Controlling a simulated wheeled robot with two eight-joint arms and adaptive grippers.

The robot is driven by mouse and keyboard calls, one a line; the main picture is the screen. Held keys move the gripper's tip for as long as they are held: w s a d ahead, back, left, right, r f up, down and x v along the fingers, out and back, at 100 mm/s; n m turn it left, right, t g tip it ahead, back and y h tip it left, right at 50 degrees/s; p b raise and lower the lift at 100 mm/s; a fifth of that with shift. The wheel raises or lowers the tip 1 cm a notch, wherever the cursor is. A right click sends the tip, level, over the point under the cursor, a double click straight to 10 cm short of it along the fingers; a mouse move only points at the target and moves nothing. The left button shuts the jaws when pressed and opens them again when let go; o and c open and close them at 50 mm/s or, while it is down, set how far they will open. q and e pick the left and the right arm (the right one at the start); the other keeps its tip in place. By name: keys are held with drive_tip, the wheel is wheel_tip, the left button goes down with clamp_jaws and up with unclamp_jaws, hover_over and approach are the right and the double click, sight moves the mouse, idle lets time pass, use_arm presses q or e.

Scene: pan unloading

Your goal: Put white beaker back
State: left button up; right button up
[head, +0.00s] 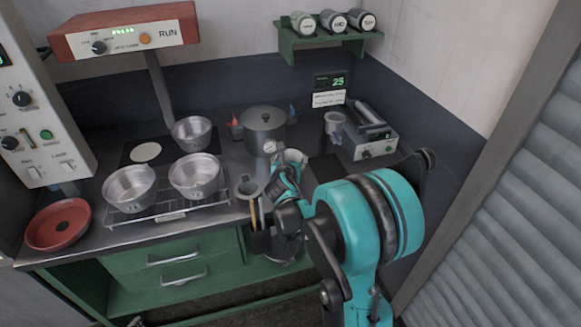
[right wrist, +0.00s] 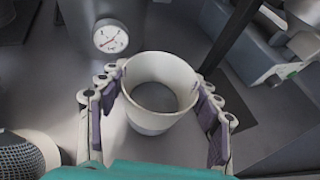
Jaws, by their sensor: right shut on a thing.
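The white beaker (right wrist: 151,122) is upright and open at the top in the right wrist view, and looks empty. My right gripper (right wrist: 158,88) is shut on it, with a finger pad on each side of its wall. In the head view the white beaker (head: 295,156) shows only in part, behind my right gripper (head: 287,176), just right of the lidded pot. I cannot tell whether its base touches the counter. My left gripper is not in view.
A lidded pot (head: 265,125) with a gauge (right wrist: 111,37) stands close to the beaker. Metal pans (head: 196,170) sit on a rack at left, near a red dish (head: 58,222). A grey cup (head: 334,123) and a boxy device (head: 368,143) stand at the right.

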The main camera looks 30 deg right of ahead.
wheel_tip(320, 180, down, 2)
drive_tip(key=shift+w+f+b, duration=0.1)
drive_tip(key=shift+f+b, duration=0.05)
drive_tip(key=shift+b, duration=0.15)
drive_tip(key=o, duration=1.2)
drive_tip(key=shift+c, duration=0.2)
